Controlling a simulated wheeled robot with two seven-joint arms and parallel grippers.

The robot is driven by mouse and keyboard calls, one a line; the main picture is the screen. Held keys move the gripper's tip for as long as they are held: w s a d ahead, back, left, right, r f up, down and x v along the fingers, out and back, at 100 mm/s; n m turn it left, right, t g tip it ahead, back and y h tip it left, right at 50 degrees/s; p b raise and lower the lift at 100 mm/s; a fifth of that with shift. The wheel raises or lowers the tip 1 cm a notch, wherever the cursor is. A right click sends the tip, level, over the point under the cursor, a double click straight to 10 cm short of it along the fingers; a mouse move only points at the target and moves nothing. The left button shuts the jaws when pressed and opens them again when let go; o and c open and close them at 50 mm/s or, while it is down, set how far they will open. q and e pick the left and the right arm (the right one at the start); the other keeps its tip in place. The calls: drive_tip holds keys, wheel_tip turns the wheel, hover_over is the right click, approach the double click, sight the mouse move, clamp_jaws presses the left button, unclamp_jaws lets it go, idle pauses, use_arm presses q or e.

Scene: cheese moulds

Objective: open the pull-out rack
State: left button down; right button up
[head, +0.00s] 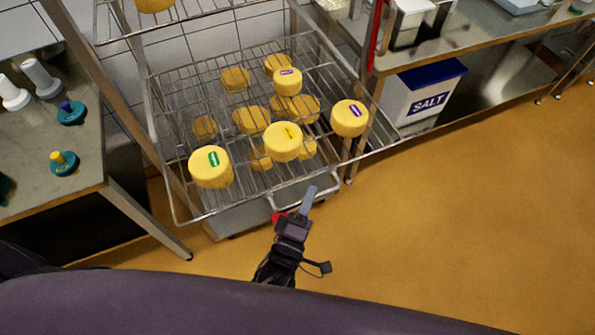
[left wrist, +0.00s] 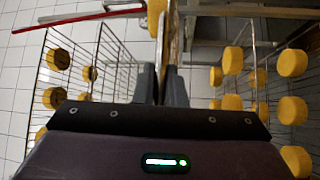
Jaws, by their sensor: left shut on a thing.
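The wire rack (head: 180,212) stands ahead of me in the head view, with several yellow cheeses (head: 349,118) on its shelf and more visible through the wires below. A metal handle bar (head: 334,197) shows at its front, lower than the top shelf's front edge. My left gripper (head: 308,199) is at this bar, its fingers shut on it. In the left wrist view the gripper (left wrist: 161,84) is seen between two wire shelves, and its fingers are close together; the grip itself is partly hidden. My right gripper is not in view.
A steel table (head: 70,185) with blue-green and white items stands at the left. A salt bin (head: 425,92) sits under a steel bench (head: 465,35) at the right. Yellow floor (head: 440,220) is clear at the right front. Another wire shelf (head: 185,12) is above.

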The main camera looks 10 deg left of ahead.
use_arm(q)
drive_tip(key=shift+s+d, duration=0.6)
drive_tip(key=shift+s, duration=0.25)
drive_tip(key=shift+s+d, duration=0.55)
drive_tip(key=shift+s, duration=0.3)
drive_tip(key=c, duration=1.5)
unclamp_jaws()
drive_tip(key=b+v, duration=0.2)
drive_tip(key=v, duration=0.5)
drive_tip(key=shift+s, duration=0.4)
drive_tip(key=shift+a, duration=0.1)
